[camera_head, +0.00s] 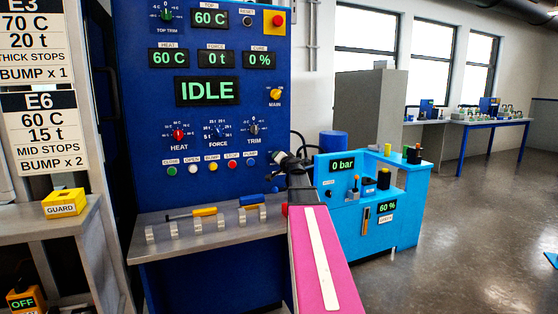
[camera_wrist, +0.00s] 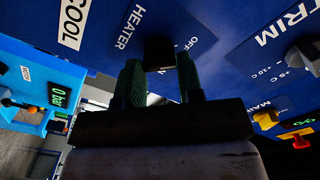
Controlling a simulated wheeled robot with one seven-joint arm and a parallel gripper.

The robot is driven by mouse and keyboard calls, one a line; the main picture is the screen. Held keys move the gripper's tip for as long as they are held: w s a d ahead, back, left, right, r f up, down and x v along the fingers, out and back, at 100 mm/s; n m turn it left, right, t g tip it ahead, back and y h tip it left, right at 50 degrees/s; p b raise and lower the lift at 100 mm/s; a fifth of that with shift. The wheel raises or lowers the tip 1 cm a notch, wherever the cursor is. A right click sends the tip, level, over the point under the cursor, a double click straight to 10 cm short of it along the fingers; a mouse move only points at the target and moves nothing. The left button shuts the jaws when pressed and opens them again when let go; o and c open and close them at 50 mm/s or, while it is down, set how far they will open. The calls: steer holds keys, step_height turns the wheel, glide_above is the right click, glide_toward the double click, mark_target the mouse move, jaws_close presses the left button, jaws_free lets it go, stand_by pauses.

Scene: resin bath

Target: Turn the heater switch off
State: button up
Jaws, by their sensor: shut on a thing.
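The heater switch (camera_wrist: 159,50) is a dark knob on a blue panel in the wrist view, beside the white word HEATER, with partly covered OFF lettering on its other side. My gripper (camera_wrist: 160,66) has its two dark green fingers on either side of the switch, shut on it. The switch's setting cannot be made out because it is dark and partly covered. In the head view my arm reaches to the right edge of the blue press panel (camera_head: 222,100), and the switch cannot be made out there.
The TRIM knob (camera_wrist: 308,52) and yellow MAIN knob (camera_wrist: 266,117) are to the right in the wrist view. In the head view, a light blue pump unit (camera_head: 390,240) stands close right of my arm. A grey ledge (camera_head: 185,238) with clamps lies left. Open floor is farther right.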

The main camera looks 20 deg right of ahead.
steer(key=o, duration=0.9)
steer(key=shift+o, duration=0.2)
steer(key=shift+s, duration=0.15)
steer(key=s, duration=1)
steer(key=shift+s+d, duration=0.15)
steer(key=shift+s, duration=0.15)
